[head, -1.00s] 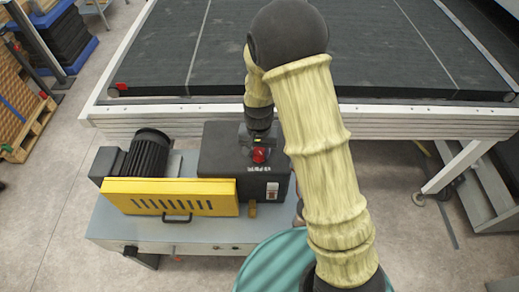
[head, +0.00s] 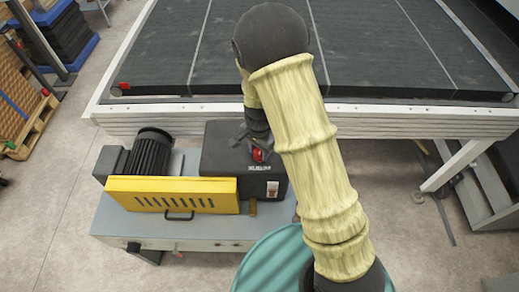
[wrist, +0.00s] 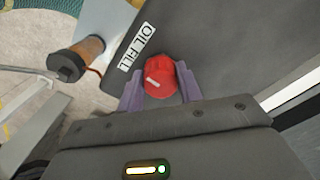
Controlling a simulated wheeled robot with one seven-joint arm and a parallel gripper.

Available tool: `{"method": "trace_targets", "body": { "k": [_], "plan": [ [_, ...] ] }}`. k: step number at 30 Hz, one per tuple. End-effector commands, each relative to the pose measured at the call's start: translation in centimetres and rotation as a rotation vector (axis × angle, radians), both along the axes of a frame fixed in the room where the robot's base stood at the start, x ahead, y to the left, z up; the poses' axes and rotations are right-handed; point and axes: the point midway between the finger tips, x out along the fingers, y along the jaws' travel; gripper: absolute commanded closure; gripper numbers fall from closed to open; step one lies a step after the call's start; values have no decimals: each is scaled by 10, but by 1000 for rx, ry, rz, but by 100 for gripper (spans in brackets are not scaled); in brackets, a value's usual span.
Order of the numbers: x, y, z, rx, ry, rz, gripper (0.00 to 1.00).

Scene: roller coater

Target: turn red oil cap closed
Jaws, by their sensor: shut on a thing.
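The red oil cap (wrist: 160,78) sits on top of the dark gearbox housing (wrist: 215,50), beside a white "OIL FILL" label (wrist: 138,47). The cap has a pale pointer mark on its top. My gripper (wrist: 161,90) is shut on the cap, with one purple finger on each side of it. In the head view the red cap (head: 258,155) shows just below my gripper (head: 257,148), on top of the dark housing (head: 220,150). The arm hides part of the housing's right side.
A yellow guard (head: 170,194) and a dark motor (head: 150,152) stand left of the housing on a grey bench. A teal drum (head: 275,262) stands in front. The conveyor's pale rail (head: 200,115) runs behind. A brown-bodied, dark-capped fitting (wrist: 80,58) is beside the housing.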

Motion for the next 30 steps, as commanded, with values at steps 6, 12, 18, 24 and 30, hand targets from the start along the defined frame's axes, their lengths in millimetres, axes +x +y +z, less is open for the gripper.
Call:
{"method": "trace_targets", "body": {
  "k": [6, 12, 18, 24, 30],
  "plan": [
    [2, 0, 1, 1, -6, -3, 87],
    [1, 0, 1, 1, -5, -2, 43],
    [1, 0, 0, 1, -2, -1, 43],
    [1, 0, 8, 2, -4, 0, 43],
    [1, 1, 36, 3, -8, 1, 43]
  ]
}}
